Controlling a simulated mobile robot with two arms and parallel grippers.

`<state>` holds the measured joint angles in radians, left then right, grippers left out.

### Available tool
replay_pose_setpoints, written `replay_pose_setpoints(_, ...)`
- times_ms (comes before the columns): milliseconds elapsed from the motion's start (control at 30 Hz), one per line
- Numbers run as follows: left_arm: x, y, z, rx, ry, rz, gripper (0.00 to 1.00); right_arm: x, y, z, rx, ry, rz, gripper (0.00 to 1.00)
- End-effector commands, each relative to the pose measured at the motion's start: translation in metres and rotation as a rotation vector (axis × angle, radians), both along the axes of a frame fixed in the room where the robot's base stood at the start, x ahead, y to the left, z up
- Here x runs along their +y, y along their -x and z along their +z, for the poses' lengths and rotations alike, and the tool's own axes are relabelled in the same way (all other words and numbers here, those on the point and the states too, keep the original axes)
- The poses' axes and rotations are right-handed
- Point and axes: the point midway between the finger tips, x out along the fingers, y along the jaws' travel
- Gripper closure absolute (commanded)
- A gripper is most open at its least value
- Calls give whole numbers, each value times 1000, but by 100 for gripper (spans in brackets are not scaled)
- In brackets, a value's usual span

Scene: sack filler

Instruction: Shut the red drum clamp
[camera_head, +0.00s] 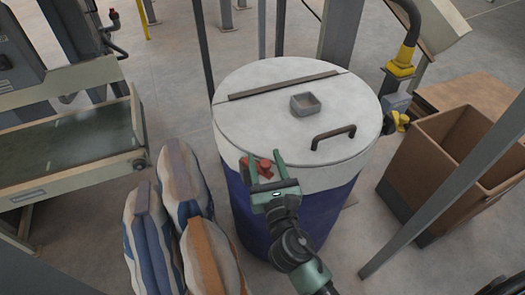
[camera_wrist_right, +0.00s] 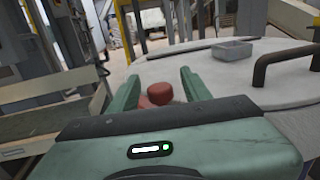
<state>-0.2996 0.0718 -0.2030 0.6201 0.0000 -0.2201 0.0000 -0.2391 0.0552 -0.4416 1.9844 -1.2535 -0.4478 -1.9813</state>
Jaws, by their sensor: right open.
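The red drum clamp (camera_head: 259,168) sits at the near left rim of the blue and white drum (camera_head: 332,178). In the right wrist view the red clamp (camera_wrist_right: 187,92) shows beyond and between my fingers. My right gripper (camera_head: 265,160) is open, with its green fingers pointing at the clamp from the near side. In the wrist view my right gripper (camera_wrist_right: 160,88) has its fingers on either side of the clamp's line. I cannot tell whether they touch it. The clamp's lower part is hidden by the gripper. My left gripper is not in view.
The drum's lid carries a dark handle (camera_head: 333,136) and a small grey box (camera_head: 305,104). Filled sacks (camera_head: 183,180) stand left of the drum. A brown bin (camera_head: 425,150) and a slanted grey post (camera_head: 440,200) are at right. A conveyor table (camera_head: 75,145) is at left.

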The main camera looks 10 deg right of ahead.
Motion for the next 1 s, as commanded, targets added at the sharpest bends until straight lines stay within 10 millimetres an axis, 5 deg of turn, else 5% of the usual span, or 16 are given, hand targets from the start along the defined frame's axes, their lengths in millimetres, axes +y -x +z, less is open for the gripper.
replay_pose_setpoints(200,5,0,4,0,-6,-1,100,1,-21,0,0,-1,1,52)
replay_pose_setpoints(467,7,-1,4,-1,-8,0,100,1,-23,-1,1,-2,1,52)
replay_pose_setpoints(500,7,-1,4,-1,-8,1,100,1,-23,-1,1,-2,1,54)
replay_pose_setpoints(667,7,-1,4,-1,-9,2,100,1,-22,-1,2,-2,1,99)
replay_pose_setpoints(1000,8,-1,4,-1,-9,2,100,1,-22,-1,2,-3,1,100)
